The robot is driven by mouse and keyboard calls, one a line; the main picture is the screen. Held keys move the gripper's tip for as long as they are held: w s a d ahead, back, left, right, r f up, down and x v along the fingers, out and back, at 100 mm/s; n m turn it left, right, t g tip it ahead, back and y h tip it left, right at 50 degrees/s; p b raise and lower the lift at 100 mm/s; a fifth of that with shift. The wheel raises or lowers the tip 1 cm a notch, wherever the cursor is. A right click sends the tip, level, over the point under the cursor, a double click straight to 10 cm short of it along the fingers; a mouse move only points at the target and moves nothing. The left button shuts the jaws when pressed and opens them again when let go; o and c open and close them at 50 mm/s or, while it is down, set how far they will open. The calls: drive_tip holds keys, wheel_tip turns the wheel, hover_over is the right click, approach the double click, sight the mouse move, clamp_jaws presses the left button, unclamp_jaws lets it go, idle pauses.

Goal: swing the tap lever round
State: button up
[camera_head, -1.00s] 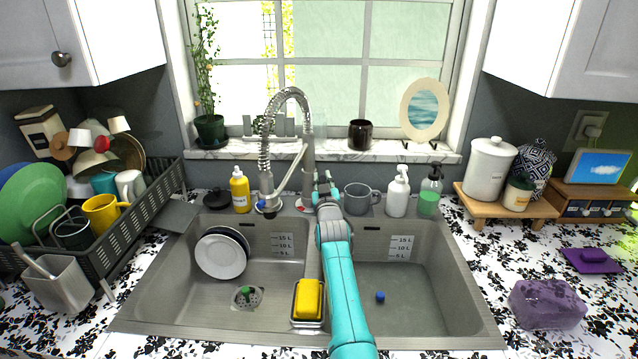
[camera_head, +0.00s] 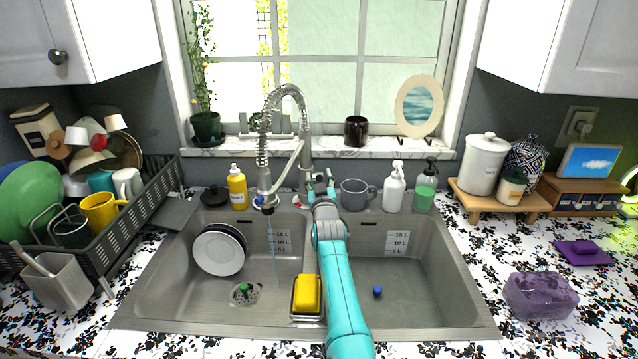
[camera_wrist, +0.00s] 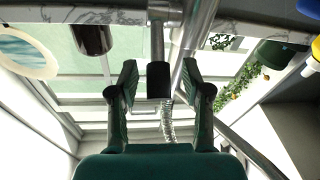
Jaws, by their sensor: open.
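The steel spring-neck tap (camera_head: 307,150) stands behind the sink divider, with its spray head (camera_head: 265,190) over the left basin. A thin stream of water (camera_head: 276,250) falls from the head into that basin. My gripper (camera_head: 319,187) is at the tap's base, just right of its column. In the wrist view my gripper (camera_wrist: 160,95) is open, and a rod with a black end, seemingly the tap lever (camera_wrist: 158,80), shows between its fingers. I cannot tell whether either finger touches it. In the head view the lever is too small and covered to make out.
A grey mug (camera_head: 357,194) and soap bottles (camera_head: 395,187) stand close right of my gripper. A yellow bottle (camera_head: 237,187) is left of the tap. A yellow sponge (camera_head: 306,292) sits on the divider. Plates (camera_head: 220,250) stand in the left basin; the right basin is mostly empty.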

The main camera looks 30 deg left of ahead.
drive_tip(key=shift+d+f, duration=0.1)
drive_tip(key=shift+v, duration=3.65)
drive_tip(key=shift+s, duration=0.1)
